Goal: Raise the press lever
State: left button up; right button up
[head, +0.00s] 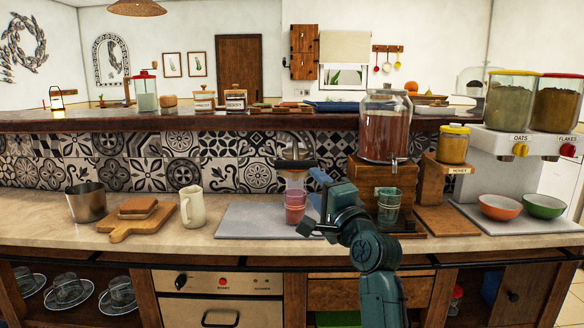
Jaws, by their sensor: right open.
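A press (293,182) stands on a grey mat on the counter, just left of my right gripper. Its dark bar-shaped lever (296,165) lies about level across the upper part, against the patterned tiles. Pink cups (294,208) show below it; whether they belong to the press is hard to tell. My right gripper (314,203) is open and empty, with its jaws to the right of the press and facing it. I cannot tell whether a jaw touches the press. The gripper and arm hide part of the mat. My left gripper is out of view.
A honey jar (453,145) and cereal dispensers are farther right. A cream jug (192,208) and cutting board (141,218) stand left.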

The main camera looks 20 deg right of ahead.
aim_at(298, 168)
jog(key=x, duration=1.1)
jog(key=shift+w, duration=0.15)
grip_shut()
